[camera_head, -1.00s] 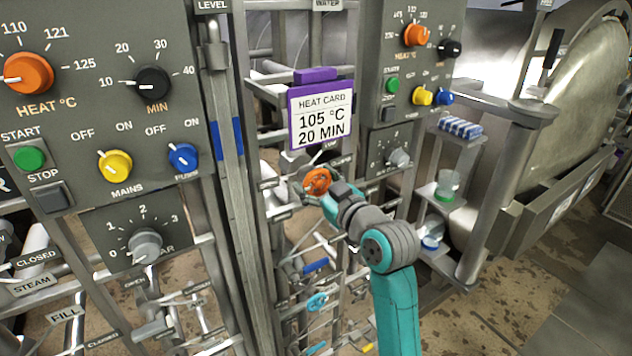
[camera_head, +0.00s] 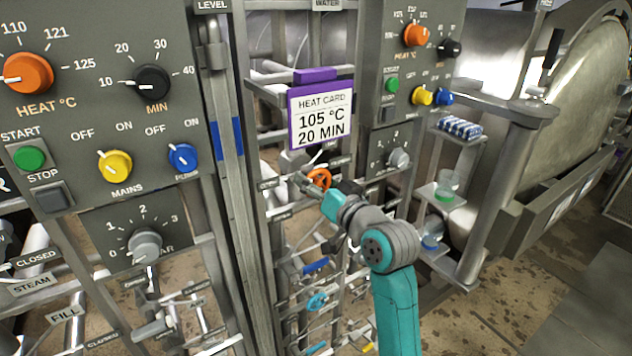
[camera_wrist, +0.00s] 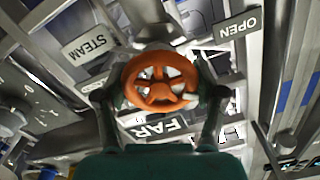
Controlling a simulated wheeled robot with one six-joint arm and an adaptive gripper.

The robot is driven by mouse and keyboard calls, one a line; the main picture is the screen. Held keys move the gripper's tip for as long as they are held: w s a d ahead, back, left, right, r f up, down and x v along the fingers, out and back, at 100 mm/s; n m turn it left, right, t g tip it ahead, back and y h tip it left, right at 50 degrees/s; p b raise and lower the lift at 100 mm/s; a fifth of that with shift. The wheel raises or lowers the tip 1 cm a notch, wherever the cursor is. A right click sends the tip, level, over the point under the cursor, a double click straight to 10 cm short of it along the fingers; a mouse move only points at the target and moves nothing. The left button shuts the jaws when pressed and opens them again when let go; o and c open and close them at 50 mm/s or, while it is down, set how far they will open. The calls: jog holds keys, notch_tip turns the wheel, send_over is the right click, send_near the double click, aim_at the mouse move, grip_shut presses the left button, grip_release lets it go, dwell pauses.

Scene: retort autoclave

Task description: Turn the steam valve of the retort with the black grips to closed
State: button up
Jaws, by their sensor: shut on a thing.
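The orange steam valve handwheel (camera_head: 319,178) sits on the pipework below the heat card, at the middle of the head view. In the wrist view the wheel (camera_wrist: 160,82) faces me, spokes visible, with a STEAM label (camera_wrist: 88,45) and an OPEN label (camera_wrist: 237,28) beside it. My gripper (camera_head: 312,186) is at the wheel; in the wrist view my gripper (camera_wrist: 160,88) has one finger on each side of its rim, shut on it. The valve's exact angle is hard to read. A black grip (camera_head: 553,48) shows on the retort (camera_head: 585,95) at right.
The heat card (camera_head: 320,118) reads 105 °C, 20 MIN and hangs just above the wheel. Control panels (camera_head: 95,90) and upright posts (camera_head: 228,160) stand close on the left. A blue handwheel (camera_head: 317,301) sits below. Shelves with cups (camera_head: 447,186) are to the right.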

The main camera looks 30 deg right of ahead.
jog(key=m, duration=1.4)
jog(key=shift+m, duration=0.4)
jog(key=m, duration=0.3)
jog(key=shift+f+m, duration=0.1)
jog(key=shift+m, duration=0.2)
jog(key=m, duration=0.3)
jog(key=shift+m, duration=0.3)
jog(key=m, duration=0.6)
jog(key=shift+m, duration=0.4)
jog(key=o, duration=1.1)
